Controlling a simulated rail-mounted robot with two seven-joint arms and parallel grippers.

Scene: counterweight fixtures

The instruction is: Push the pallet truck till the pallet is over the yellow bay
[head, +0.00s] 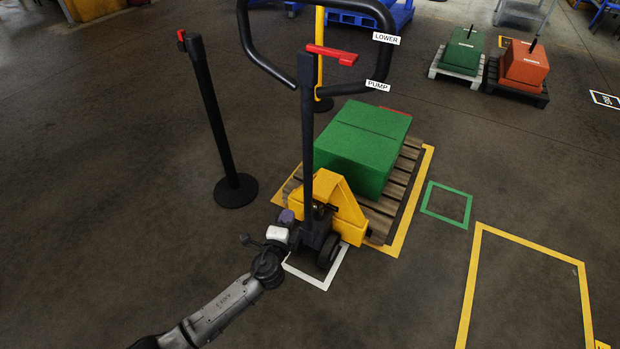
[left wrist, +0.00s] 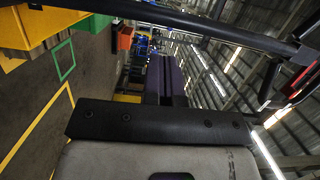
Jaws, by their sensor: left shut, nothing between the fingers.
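The pallet truck (head: 338,208) has a yellow body, black wheels and a tall dark handle (head: 308,130) with a loop at the top, labelled LOWER and PUMP. It stands at the near end of a wooden pallet (head: 402,180) carrying a green box (head: 362,145). The pallet lies within a yellow floor outline (head: 414,204). A second yellow outline (head: 530,246), empty where seen, lies at the lower right. My left gripper (head: 287,217) is shut and empty, close beside the truck's lower handle; contact is unclear. Its purple fingers show in the left wrist view (left wrist: 166,80). My right gripper is not in view.
A black post (head: 212,125) stands left of the truck, and a yellow post (head: 319,60) behind it. Small green (head: 447,206) and white (head: 323,287) floor outlines lie nearby. Green (head: 462,52) and orange (head: 523,66) loads stand at back right.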

